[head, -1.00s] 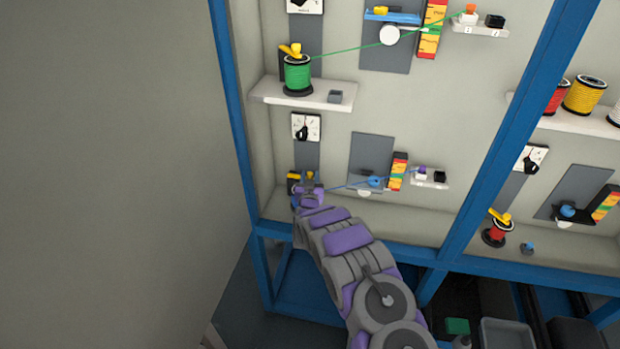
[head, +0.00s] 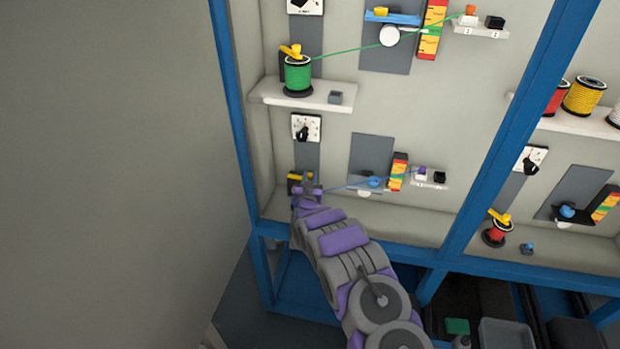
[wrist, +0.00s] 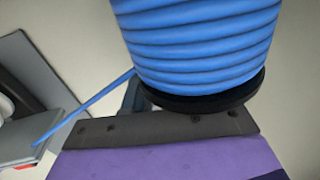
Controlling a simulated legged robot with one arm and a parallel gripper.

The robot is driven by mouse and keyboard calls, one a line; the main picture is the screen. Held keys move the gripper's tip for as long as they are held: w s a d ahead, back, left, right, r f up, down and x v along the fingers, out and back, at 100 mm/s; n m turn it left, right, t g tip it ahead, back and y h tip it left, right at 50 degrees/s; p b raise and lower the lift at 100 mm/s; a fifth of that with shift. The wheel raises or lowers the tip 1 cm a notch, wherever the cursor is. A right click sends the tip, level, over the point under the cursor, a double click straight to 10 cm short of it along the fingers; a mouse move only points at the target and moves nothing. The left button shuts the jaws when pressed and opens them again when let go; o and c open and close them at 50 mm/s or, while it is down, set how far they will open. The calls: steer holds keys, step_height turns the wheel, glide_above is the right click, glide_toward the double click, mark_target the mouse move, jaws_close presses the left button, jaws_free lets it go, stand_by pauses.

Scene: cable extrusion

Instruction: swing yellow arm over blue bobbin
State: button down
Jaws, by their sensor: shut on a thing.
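In the head view my gripper (head: 308,184) is at the lower left station. It is shut, and the small yellow arm (head: 295,177) shows right at its fingers; the exact contact is hidden. The blue bobbin (wrist: 200,40) fills the upper part of the wrist view, with a black rim right beside the dark pad of my gripper (wrist: 155,130). My gripper hides most of the bobbin in the head view. A blue cable (wrist: 85,105) runs from the bobbin; in the head view it goes right to a small purple-topped piece (head: 421,171).
A shelf (head: 315,97) above holds a green bobbin (head: 298,75) with its own yellow arm across the top. A dial (head: 305,128) is on the wall just above my gripper. A blue frame post (head: 232,110) stands close on the left.

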steer(key=shift+s+a+r+m+h+p, duration=0.25)
steer(key=shift+a+m+h+p, duration=0.15)
steer(key=shift+h, duration=0.2)
steer(key=m+h, duration=0.1)
steer(key=s+a+m+h+p, duration=0.1)
steer(key=h, duration=0.1)
steer(key=shift+s+g, duration=0.1)
steer(key=shift+g, duration=0.2)
steer(key=shift+s+a+f+m+g+h+b, duration=0.1)
steer(key=shift+s+a+m+g+h+b, duration=0.15)
steer(key=shift+m+h, duration=0.4)
steer(key=shift+s+a+f+m+g+h+b, duration=0.1)
steer(key=shift+s+m+g+h, duration=0.2)
steer(key=shift+h, duration=0.55)
steer(key=shift+s+a+m+g+h, duration=0.1)
steer(key=shift+a+m+g+h, duration=0.1)
steer(key=shift+m+g+h, duration=0.3)
steer(key=shift+r, duration=0.2)
steer(key=c, duration=1.4)
jaws_free()
steer(key=shift+a, duration=0.1)
steer(key=o, duration=0.5)
steer(key=shift+c, duration=0.2)
steer(key=shift+f, duration=0.2)
